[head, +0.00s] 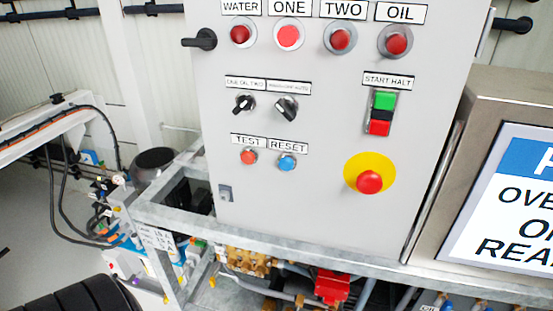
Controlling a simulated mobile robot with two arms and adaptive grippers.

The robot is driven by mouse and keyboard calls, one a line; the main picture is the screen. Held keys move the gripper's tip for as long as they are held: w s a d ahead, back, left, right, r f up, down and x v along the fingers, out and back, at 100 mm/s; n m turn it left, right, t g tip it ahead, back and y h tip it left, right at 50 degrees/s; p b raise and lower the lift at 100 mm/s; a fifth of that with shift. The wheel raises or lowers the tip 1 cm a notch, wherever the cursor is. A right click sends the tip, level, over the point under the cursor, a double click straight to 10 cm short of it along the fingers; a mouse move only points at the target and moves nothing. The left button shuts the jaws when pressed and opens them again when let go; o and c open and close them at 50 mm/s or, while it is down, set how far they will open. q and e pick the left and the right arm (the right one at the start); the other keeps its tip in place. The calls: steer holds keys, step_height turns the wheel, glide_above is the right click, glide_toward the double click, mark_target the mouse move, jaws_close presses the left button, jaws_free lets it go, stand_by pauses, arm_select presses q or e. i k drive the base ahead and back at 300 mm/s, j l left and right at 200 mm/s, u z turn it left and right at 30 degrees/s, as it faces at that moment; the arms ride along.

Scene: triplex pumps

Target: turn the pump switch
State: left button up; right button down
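A grey control panel (325,200) fills the middle of the head view. Two black rotary switches with pale pointers sit side by side on it. The left switch (243,104) is under a small label that seems to read "ONE OIL TWO", and its pointer is tilted. The right switch (286,107) is under a label too small to read surely, and its pointer is tilted too. I cannot tell which of them is the pump switch. Neither of my grippers shows in the view.
Red lamps (289,37) line the panel's top. A green and red start/halt button (382,112), a red emergency button (369,182), a red test button (249,157) and a blue reset button (287,162) are close by. A display (505,200) stands right; a metal frame (300,262) runs below.

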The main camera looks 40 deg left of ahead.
mark_target(244, 103)
steer(key=u, duration=1)
steer(key=l+u, duration=0.15)
